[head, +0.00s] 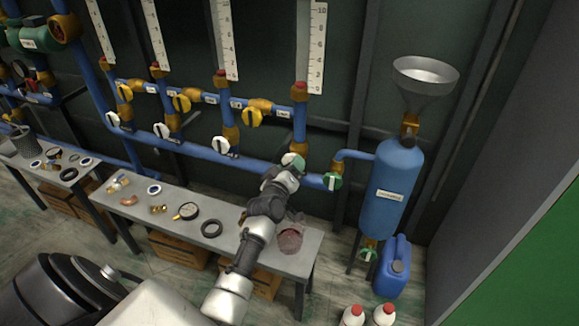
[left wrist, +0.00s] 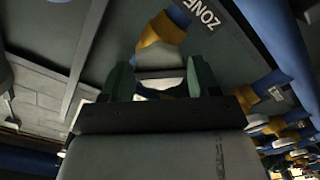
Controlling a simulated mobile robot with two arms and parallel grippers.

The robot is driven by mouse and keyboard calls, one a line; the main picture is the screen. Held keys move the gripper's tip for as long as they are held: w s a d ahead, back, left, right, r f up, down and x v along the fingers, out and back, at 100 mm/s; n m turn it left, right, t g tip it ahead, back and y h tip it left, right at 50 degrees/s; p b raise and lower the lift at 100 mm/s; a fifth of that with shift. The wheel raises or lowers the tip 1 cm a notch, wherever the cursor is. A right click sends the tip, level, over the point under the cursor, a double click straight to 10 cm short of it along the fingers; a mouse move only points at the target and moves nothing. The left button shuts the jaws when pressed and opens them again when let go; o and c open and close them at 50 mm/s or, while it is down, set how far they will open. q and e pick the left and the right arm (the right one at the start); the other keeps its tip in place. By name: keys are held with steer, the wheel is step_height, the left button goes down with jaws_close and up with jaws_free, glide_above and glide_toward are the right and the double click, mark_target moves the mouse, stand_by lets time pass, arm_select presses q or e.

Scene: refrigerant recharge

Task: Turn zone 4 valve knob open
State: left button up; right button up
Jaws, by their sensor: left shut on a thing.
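In the left wrist view, the two dark fingers (left wrist: 160,82) are shut on either side of the white knob (left wrist: 160,84), under a brass valve body (left wrist: 160,38). A label (left wrist: 197,12) reading "ZONE" is beside it; its number is cut off. How far the knob is turned cannot be told. My right gripper is not in view.
A grey bench (head: 175,224) with rings and fittings is below the pipes. A blue jug (head: 391,267) and two white bottles stand on the floor.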

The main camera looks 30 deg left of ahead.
arm_select(q)
steer(key=shift+r+n, duration=0.3)
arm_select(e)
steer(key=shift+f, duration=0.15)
arm_select(q)
steer(key=n, duration=0.4)
steer(key=shift+n+p, duration=0.3)
steer(key=shift+p, duration=0.05)
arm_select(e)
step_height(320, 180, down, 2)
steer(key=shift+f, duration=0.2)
arm_select(q)
steer(key=shift+r, duration=0.1)
